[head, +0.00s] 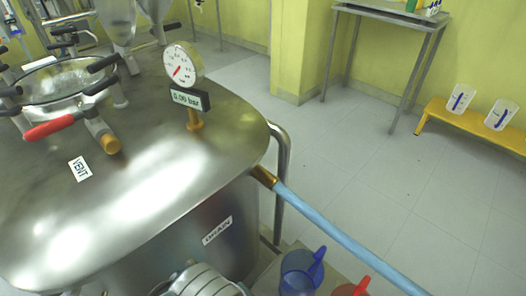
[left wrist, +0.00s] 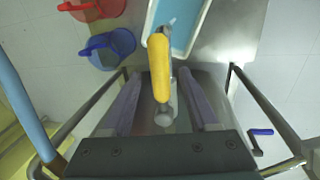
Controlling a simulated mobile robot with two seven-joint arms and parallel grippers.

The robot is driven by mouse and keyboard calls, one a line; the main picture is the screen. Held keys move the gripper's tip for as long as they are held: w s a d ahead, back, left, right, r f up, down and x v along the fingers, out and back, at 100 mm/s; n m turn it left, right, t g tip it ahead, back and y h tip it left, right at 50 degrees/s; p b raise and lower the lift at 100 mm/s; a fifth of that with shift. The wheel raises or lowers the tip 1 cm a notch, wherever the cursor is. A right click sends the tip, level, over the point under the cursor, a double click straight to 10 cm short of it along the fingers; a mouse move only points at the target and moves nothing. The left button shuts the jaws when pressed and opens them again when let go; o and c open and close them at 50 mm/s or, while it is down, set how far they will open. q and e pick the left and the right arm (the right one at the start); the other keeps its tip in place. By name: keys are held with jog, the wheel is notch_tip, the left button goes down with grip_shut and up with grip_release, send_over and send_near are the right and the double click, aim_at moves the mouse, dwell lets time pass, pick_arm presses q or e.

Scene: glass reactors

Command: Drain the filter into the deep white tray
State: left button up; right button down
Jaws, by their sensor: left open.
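The filter is a steel vessel (head: 90,200) filling the left of the head view, with a DRAIN label (head: 217,230) on its side. In the left wrist view a yellow valve handle (left wrist: 159,68) lies lengthwise ahead of my left gripper (left wrist: 162,95). The gripper is open, with one finger on each side of the handle's metal base and visible gaps. A white-rimmed tray (left wrist: 148,22) with a blue inside is beyond the handle, partly cut off at the top. I cannot tell if the blue is liquid. My right gripper is out of view.
A gauge (head: 182,65) reads 0.00 bar, and a red vent handle (head: 50,128) sits on the lid. A blue hose (head: 340,236) slopes down right. Blue (head: 298,272) and red (head: 350,289) jugs stand below. Metal rails (left wrist: 262,105) flank the gripper.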

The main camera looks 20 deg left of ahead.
pick_arm(q)
notch_tip(320, 180, up, 9)
jog(key=s+p, duration=0.1)
jog(key=p, duration=0.5)
jog(key=shift+s+a, duration=0.15)
jog(key=shift+a, duration=0.2)
